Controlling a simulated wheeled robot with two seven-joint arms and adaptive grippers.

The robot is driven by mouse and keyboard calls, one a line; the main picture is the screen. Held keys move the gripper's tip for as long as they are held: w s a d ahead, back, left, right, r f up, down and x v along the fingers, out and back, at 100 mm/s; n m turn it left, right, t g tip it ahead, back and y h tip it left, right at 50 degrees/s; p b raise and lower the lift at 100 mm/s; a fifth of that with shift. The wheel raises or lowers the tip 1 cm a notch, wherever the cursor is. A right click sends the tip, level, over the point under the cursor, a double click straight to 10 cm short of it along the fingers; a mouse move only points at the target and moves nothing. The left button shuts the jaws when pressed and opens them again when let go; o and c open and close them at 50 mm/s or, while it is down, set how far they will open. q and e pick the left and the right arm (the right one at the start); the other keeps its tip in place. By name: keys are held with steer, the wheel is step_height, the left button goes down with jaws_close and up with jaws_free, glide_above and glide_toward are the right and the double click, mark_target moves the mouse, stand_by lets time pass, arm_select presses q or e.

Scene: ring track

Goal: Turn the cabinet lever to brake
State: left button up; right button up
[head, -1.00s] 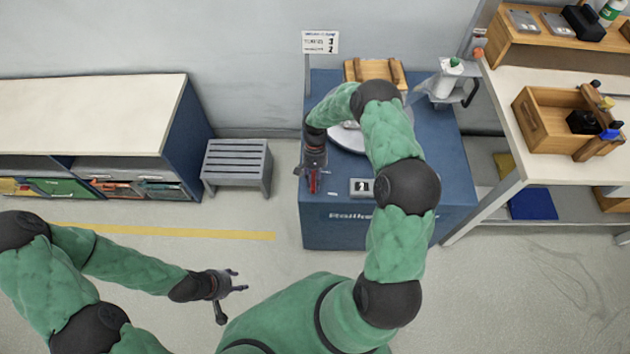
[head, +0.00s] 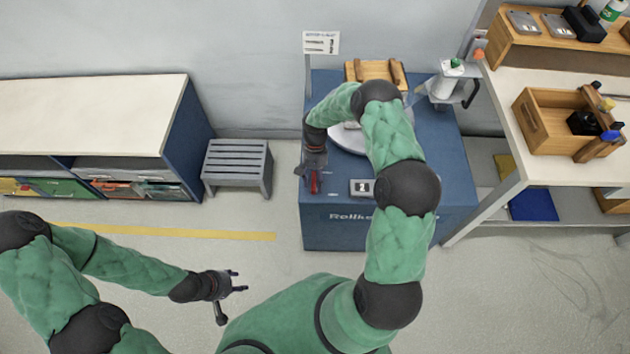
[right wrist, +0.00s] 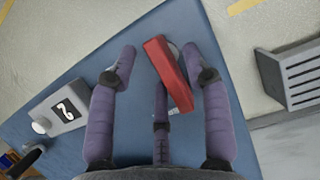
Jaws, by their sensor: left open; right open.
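The red lever (head: 314,182) is at the left front of the blue cabinet's top (head: 335,225). In the right wrist view the lever (right wrist: 165,72) is a red bar lying at a slant between the spread purple fingers. My right gripper (right wrist: 158,62) is open around it. The lever is closer to the right-hand finger, and I cannot tell whether they touch. The lever's base is partly hidden by a finger. My left gripper (head: 238,281) is open and empty over the floor, well away from the cabinet.
A block marked with a number (head: 362,187) sits on the cabinet right of the lever. My right arm hides part of a round white item (head: 348,138). A grey slatted stool (head: 237,165) stands left of the cabinet. A shelf bench (head: 500,195) stands to the right.

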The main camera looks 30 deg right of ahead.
steer(key=v, duration=1.1)
steer(key=shift+r, duration=0.35)
steer(key=shift+w, duration=0.1)
steer(key=s+a+f+n+t+y, duration=0.1)
steer(key=s+a+f, duration=0.3)
steer(key=a+f, duration=0.15)
steer(key=s+a+f+n+t, duration=0.1)
steer(key=s+a+f, duration=0.2)
steer(key=a+f, duration=0.3)
steer(key=s+a+n+t, duration=0.1)
steer(key=s+a, duration=0.3)
steer(key=s, duration=0.3)
steer(key=s+a+f+t, duration=0.1)
steer(key=s+a, duration=0.4)
steer(key=s, duration=0.3)
steer(key=shift+a+n+y, duration=0.25)
steer(key=shift+n+y, duration=0.05)
steer(key=shift+n, duration=0.1)
steer(key=shift+f, duration=0.1)
